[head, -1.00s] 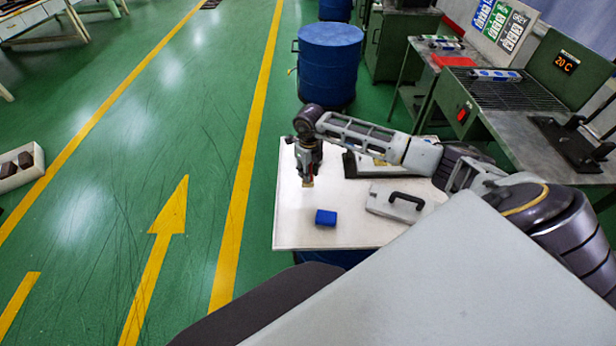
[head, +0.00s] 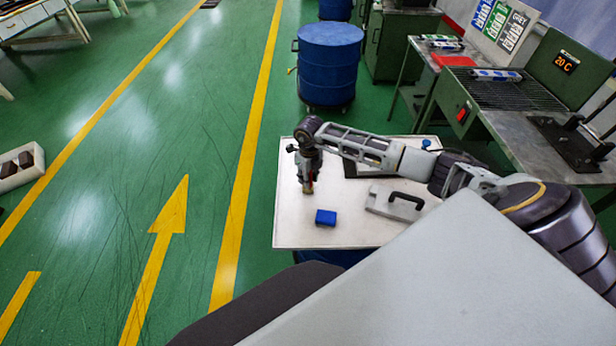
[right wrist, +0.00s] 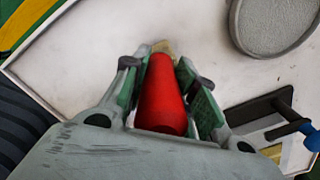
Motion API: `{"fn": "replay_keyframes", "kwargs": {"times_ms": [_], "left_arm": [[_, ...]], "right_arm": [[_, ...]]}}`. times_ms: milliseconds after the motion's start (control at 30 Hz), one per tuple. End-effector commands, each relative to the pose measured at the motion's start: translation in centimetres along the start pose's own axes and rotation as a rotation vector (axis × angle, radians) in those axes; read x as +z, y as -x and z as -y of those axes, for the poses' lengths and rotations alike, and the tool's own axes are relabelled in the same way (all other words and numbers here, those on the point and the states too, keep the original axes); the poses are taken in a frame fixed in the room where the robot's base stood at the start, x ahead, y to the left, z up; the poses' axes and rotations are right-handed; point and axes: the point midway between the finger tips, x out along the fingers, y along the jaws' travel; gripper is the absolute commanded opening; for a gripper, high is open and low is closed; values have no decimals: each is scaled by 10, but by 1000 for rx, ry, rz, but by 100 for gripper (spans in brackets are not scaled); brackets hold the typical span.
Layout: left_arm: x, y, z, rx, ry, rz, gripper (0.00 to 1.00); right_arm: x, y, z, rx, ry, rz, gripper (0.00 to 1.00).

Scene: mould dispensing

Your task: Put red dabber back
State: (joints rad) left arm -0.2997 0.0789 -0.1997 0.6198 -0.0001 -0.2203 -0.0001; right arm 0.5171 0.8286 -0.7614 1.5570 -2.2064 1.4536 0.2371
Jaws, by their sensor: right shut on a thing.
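The red dabber (right wrist: 161,98) is between the fingers of my right gripper (right wrist: 160,80) in the right wrist view, with its pale tip pointing away from the wrist. The gripper is shut on it. In the head view my right gripper (head: 308,176) points down over the left part of the white tabletop (head: 290,225), with the dabber's tip (head: 308,188) showing below it. I cannot tell whether the tip touches the tabletop. My left gripper is not in view.
A blue block (head: 326,217) lies nearer the table's front edge. A grey block with a black handle (head: 402,200) is to the right. A dark stand with a blue knob (head: 427,144) is partly behind my arm. A blue drum (head: 330,65) stands beyond the table.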

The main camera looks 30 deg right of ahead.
Motion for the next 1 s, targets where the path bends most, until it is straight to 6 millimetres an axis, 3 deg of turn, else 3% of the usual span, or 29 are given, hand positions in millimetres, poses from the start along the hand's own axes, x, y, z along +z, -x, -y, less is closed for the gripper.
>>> {"fn": "replay_keyframes", "kwargs": {"times_ms": [300, 333, 500, 1000], "left_arm": [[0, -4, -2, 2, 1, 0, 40], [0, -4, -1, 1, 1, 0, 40], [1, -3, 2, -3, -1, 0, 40], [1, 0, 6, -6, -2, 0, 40]], "right_arm": [[0, -4, 0, 0, 0, 0, 0], [0, -4, 0, 0, 0, 0, 29], [0, -3, 0, 0, 0, 0, 49], [0, 0, 0, 0, 0, 0, 49]]}}
